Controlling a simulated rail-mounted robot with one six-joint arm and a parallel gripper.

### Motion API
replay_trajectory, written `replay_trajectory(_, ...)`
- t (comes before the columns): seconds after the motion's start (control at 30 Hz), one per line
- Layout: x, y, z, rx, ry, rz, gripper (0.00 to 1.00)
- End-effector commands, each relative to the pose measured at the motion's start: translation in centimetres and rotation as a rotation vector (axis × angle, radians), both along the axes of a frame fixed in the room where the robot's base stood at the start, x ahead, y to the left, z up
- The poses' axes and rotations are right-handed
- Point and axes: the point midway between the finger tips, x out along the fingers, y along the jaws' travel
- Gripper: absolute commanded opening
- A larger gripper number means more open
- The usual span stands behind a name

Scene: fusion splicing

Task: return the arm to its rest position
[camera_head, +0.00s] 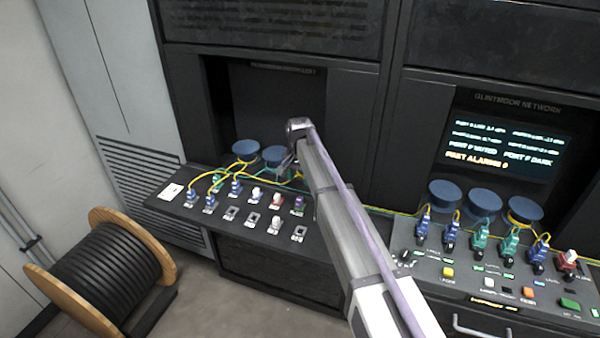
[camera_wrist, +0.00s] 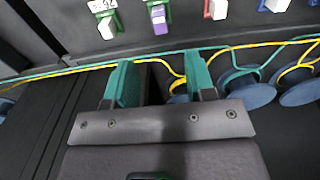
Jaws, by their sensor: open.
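My arm reaches up and away from the lower right of the head view, over the gap between the left and right panels. My gripper (camera_head: 288,160) is at its far end, small and partly hidden by the wrist, above the back right of the left panel. In the wrist view my gripper (camera_wrist: 161,84) shows two teal fingers set apart with nothing between them. Yellow and green fibres (camera_wrist: 240,48) pass behind the fingertips. The rest position itself is not marked in either view.
The left panel (camera_head: 225,226) carries several plugs and empty sockets. Blue spools (camera_head: 246,150) stand behind it. The right panel (camera_head: 455,272) holds more plugs, with blue spools (camera_head: 483,203) and a lit screen (camera_head: 505,143) behind. A cable drum (camera_head: 105,270) stands on the floor at left.

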Motion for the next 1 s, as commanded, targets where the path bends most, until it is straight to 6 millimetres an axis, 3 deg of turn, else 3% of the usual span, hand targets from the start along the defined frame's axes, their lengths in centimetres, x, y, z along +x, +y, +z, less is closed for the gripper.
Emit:
replay_trajectory(0.17,0.0,0.0,0.0,0.0,0.0,0.03,0.5)
replay_trajectory(0.23,-1.7,-0.5,0.0,0.0,0.0,0.131,0.5)
replay_trajectory(0.27,-3.7,-1.2,0.0,0.0,0.0,0.179,0.5)
replay_trajectory(0.37,-11.0,-5.7,0.0,-0.001,0.0,0.3,0.5)
replay_trajectory(0.5,-22.4,-13.6,0.0,-0.001,0.0,0.392,0.5)
replay_trajectory(0.6,-29.3,-18.0,0.0,-0.001,0.0,0.394,0.5)
replay_trajectory(0.7,-33.6,-20.9,0.0,-0.001,0.0,0.348,0.5)
replay_trajectory(0.77,-34.7,-22.0,0.0,-0.001,0.0,0.319,0.5)
replay_trajectory(0.83,-34.5,-23.0,0.0,-0.001,0.0,0.295,0.5)
replay_trajectory(1.0,-34.2,-23.1,0.0,-0.001,0.0,0.29,0.5)
